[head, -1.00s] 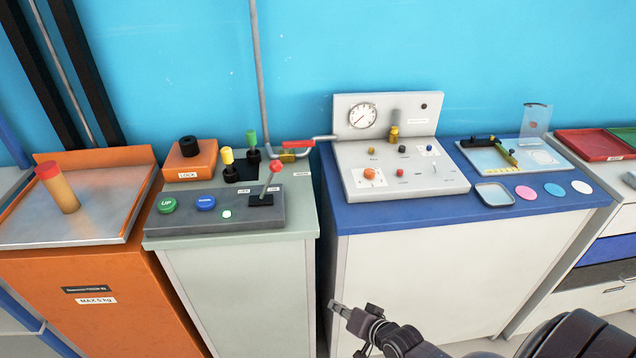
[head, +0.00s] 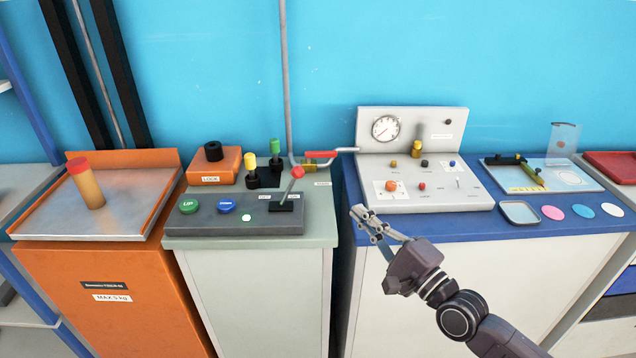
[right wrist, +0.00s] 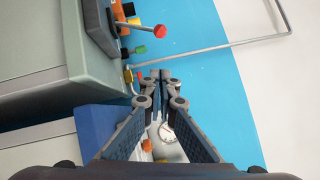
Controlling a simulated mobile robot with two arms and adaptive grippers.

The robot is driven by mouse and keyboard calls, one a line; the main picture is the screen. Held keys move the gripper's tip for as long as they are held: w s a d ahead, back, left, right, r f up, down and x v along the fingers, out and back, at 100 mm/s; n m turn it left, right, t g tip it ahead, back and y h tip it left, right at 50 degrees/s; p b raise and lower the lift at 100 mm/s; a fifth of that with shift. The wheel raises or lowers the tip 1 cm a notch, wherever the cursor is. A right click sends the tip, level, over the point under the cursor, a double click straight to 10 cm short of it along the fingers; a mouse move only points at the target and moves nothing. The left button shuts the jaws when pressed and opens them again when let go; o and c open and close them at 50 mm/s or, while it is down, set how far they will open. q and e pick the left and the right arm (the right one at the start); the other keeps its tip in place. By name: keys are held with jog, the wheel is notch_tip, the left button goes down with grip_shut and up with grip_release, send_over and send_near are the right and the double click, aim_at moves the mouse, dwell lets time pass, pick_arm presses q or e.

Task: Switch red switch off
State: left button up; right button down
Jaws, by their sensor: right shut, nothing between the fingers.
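The red-knobbed lever switch (head: 297,172) stands on the right end of a dark grey control box (head: 240,219). Its stem rises from a black base and leans to the right. Its red knob also shows at the top of the right wrist view (right wrist: 160,31), off to one side of the fingers. My right gripper (head: 357,211) is shut and empty, to the right of the lever and apart from it, near the left front corner of the blue-topped cabinet. Its closed fingertips (right wrist: 162,75) show in the right wrist view. My left gripper is not in view.
The box also carries a green button (head: 188,206) and a blue button (head: 227,206). Behind it stand yellow and green knobs, an orange lock box (head: 214,166) and a pipe with a red valve handle (head: 321,155). A white gauge panel (head: 420,195) stands right.

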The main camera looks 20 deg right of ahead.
jog(key=s+a+p+x, duration=0.1)
jog(key=p+x, duration=0.3)
jog(key=x, duration=0.9)
jog(key=shift+a+r, duration=0.3)
jog(key=shift+a, duration=0.55)
